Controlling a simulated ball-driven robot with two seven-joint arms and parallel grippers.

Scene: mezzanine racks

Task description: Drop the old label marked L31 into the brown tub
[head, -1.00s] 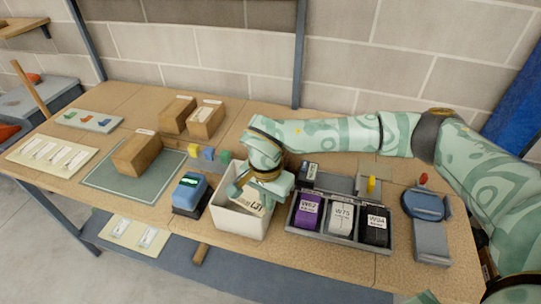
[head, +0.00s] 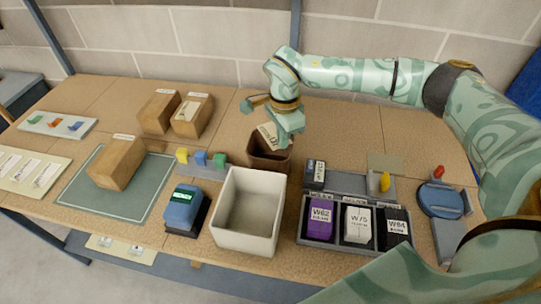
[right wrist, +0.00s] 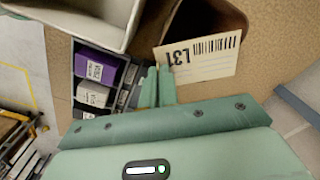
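The old label (head: 267,135), a cream card, is at the mouth of the brown tub (head: 270,164), behind the white bin. In the right wrist view the label (right wrist: 200,58) shows a barcode and L31, with the dark inside of the brown tub (right wrist: 208,18) beyond it. My right gripper (head: 286,128) is over the tub's back right side. In the right wrist view its fingers (right wrist: 157,86) are close together at the label's edge, shut on it. Whether the label touches the tub is unclear. My left gripper is not in view.
The white bin (head: 226,232) stands empty in front of the tub. A grey tray (head: 337,246) with purple, white and black packs is to the right. A blue device (head: 184,207) and cardboard boxes (head: 118,163) are to the left. Bare tabletop lies behind the tub.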

